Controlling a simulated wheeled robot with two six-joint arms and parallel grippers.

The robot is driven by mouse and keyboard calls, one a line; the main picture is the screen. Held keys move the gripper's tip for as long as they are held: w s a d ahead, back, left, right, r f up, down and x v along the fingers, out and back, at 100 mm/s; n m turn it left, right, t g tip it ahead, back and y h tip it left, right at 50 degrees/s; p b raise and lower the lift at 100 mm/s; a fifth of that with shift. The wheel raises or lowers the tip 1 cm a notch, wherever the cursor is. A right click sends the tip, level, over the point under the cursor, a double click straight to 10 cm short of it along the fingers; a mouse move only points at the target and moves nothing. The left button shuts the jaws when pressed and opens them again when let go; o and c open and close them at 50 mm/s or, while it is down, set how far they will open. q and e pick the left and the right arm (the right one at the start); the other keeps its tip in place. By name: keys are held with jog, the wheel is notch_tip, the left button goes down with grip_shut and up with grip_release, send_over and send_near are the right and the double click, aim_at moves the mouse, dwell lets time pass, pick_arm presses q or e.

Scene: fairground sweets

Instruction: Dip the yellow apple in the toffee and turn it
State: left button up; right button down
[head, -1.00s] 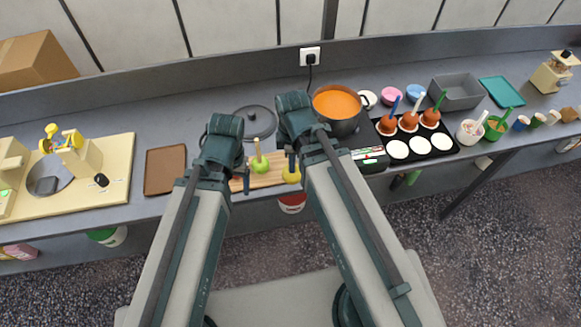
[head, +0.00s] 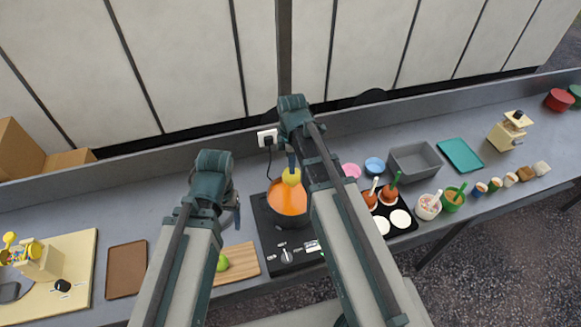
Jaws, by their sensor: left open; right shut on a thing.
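The yellow apple (head: 291,177) is held by my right gripper (head: 291,166), which is shut on it from above, over the far part of the pot. The orange toffee (head: 287,200) fills the dark pot, which stands on a black hob (head: 268,243). I cannot tell whether the apple touches the toffee. My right arm hides the pot's right side. My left gripper (head: 237,212) is open and empty, left of the pot and above the counter. A green apple (head: 222,263) lies on the wooden board (head: 244,258), partly hidden by my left arm.
Right of my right arm, a black tray (head: 408,236) holds toffee apples (head: 389,195) and white discs. Behind it are a grey bin (head: 415,160) and a teal tray (head: 460,154). A brown mat (head: 126,268) lies on the left. A socket (head: 267,138) is on the wall behind.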

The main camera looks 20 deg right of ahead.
notch_tip(320, 180, down, 16)
jog(key=b, duration=1.6)
dwell(0.4)
jog(key=n, duration=1.1)
jog(key=shift+n, duration=0.3)
jog(key=m, duration=0.5)
jog(key=shift+m, duration=0.4)
